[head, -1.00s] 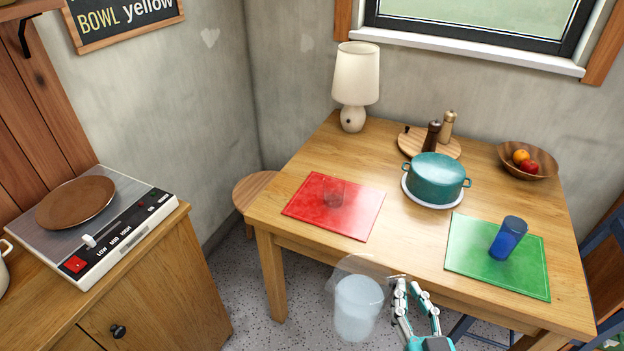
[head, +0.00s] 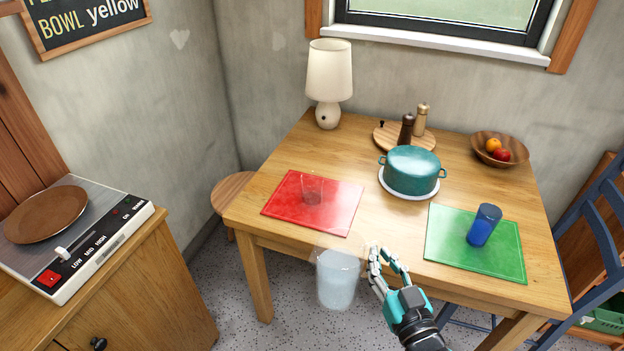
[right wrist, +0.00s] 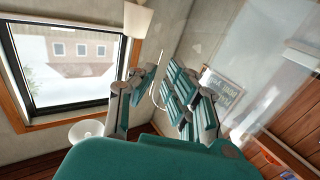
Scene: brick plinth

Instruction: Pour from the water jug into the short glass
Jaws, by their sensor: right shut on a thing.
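The water jug (head: 337,284) is clear and holds pale water. It is upright in front of the table's near edge. My right gripper (head: 384,258) is beside it on the right, shut on its handle. In the right wrist view the gripper (right wrist: 165,85) closes around the thin clear handle, and the clear jug wall (right wrist: 262,75) fills the right side. The short glass (head: 312,190) is clear, looks empty and stands upright on the red mat (head: 340,215), beyond the jug and to its left. My left gripper is not in view.
On the table (head: 255,220), a taller blue glass (head: 483,226) stands on a green mat (head: 500,262). A teal pot (head: 411,168), a lamp (head: 328,80), mills on a board and a fruit bowl (head: 498,150) stand farther back. A blue chair (head: 600,210) is at right.

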